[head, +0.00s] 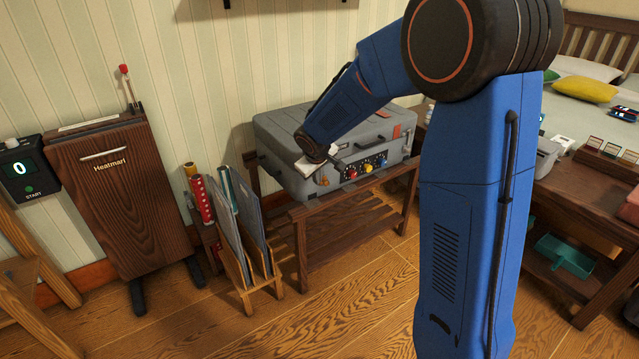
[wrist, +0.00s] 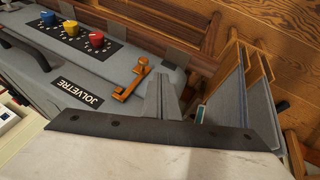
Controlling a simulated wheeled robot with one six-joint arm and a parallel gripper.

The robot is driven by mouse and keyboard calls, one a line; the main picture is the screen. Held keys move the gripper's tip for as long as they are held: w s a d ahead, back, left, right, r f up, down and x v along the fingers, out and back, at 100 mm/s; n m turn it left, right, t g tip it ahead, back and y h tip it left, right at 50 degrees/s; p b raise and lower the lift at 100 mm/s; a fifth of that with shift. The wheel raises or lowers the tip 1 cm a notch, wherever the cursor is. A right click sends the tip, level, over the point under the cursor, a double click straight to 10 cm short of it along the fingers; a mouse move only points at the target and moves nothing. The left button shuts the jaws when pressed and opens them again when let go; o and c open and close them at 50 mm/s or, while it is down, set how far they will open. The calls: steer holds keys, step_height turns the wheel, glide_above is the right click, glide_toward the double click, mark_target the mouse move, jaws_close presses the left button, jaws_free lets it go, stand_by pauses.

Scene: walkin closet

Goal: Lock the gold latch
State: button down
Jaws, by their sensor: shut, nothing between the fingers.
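The gold latch (wrist: 133,80) is on the front of a grey suitcase (wrist: 82,75) in the wrist view, beside the label reading JOLVETRE. It is an orange-gold arm with a round knob at one end. My gripper (wrist: 160,80) is shut and empty, its fingertips close beside the latch; I cannot tell whether they touch it. In the head view the suitcase (head: 290,118) lies on a wooden rack, and my gripper (head: 312,170) is at its front left corner.
Red, yellow and blue dials (wrist: 70,32) sit on the suitcase front. A wooden holder with grey boards (head: 250,262) stands left of the rack (head: 345,205), and a wooden Heatmari unit (head: 125,200) is farther left. A low table (head: 600,190) is at right. Floor in front is clear.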

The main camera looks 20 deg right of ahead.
steer(key=v, duration=0.8)
steer(key=shift+s+r, duration=0.1)
steer(key=s+d+r+m, duration=0.1)
steer(key=s+d, duration=0.1)
steer(key=s, duration=1.1)
steer(key=s+d+r+m+y, duration=0.1)
steer(key=s+d+r+m, duration=0.1)
steer(key=s, duration=1.1)
steer(key=s+d+r+m, duration=0.1)
steer(key=s+d+m, duration=0.1)
steer(key=s, duration=1.1)
steer(key=shift+s+r+g+y, duration=0.25)
steer(key=shift+s+g+y, duration=0.05)
steer(key=shift+s+g, duration=0.1)
steer(key=shift+w+d, duration=0.1)
steer(key=shift+d, duration=0.05)
